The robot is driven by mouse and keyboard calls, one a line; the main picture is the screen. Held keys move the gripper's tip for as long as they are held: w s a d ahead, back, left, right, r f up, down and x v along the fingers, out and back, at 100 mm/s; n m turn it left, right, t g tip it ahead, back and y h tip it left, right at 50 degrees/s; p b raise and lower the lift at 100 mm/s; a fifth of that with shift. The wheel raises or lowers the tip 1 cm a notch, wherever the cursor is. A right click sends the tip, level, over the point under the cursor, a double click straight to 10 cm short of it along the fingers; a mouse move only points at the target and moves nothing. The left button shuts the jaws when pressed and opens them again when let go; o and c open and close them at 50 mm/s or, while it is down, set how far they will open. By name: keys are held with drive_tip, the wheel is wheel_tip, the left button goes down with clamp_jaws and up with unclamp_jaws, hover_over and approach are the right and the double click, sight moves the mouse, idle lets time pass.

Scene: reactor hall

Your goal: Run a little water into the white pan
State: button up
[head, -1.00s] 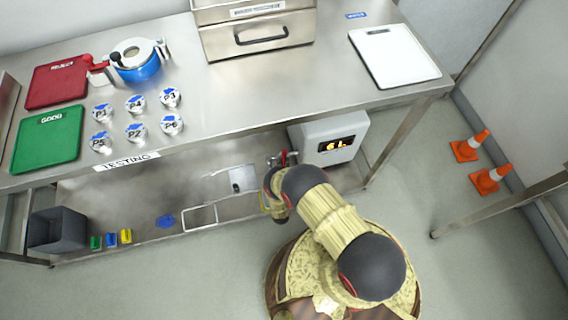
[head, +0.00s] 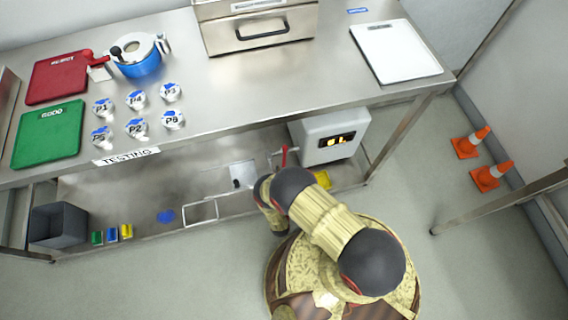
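A flat white tray-like piece with a dark mark (head: 242,174) lies on the lower shelf; I cannot tell whether it is the white pan. A larger white flat rectangle (head: 396,50) lies on the right of the bench top. No running water is visible. My arm reaches in front of the lower shelf, and its last visible links bend down short of the red lever. My gripper's fingers cannot be made out.
The bench top (head: 250,95) overhangs the shelf. It holds a steel drawer unit (head: 260,35), a blue pot (head: 140,66), red (head: 56,80) and green (head: 48,135) boards and several labelled discs. A grey bin (head: 58,226) is at lower left. Orange cones (head: 470,145) stand right.

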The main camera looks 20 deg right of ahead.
drive_tip(key=shift+v, duration=2.2)
drive_tip(key=shift+r, duration=0.15)
